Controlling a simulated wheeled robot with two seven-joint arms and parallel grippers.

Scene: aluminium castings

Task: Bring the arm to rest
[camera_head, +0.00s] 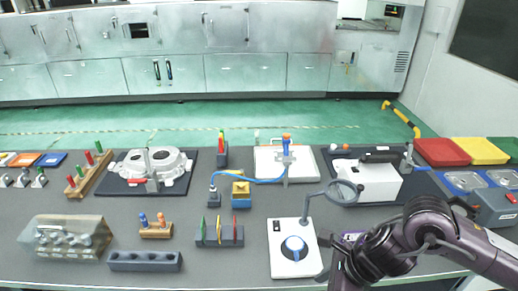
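My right arm comes in from the right edge as dark purple links and bends down at the front right of the table. Its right gripper (329,252) appears at the lower end, close to the right side of a white device with a blue round part (295,248). The fingertips are small and partly hidden, so I cannot tell their opening or whether they touch the device. My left arm and gripper are not in view. A large aluminium casting (170,170) lies on a dark mat at the back left. More castings sit under a clear cover (68,238) at the front left.
A magnifier (343,192) on a stand rises just left of my arm. A white machine (366,182) stands behind it. A dark block with holes (145,261) lies front left.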

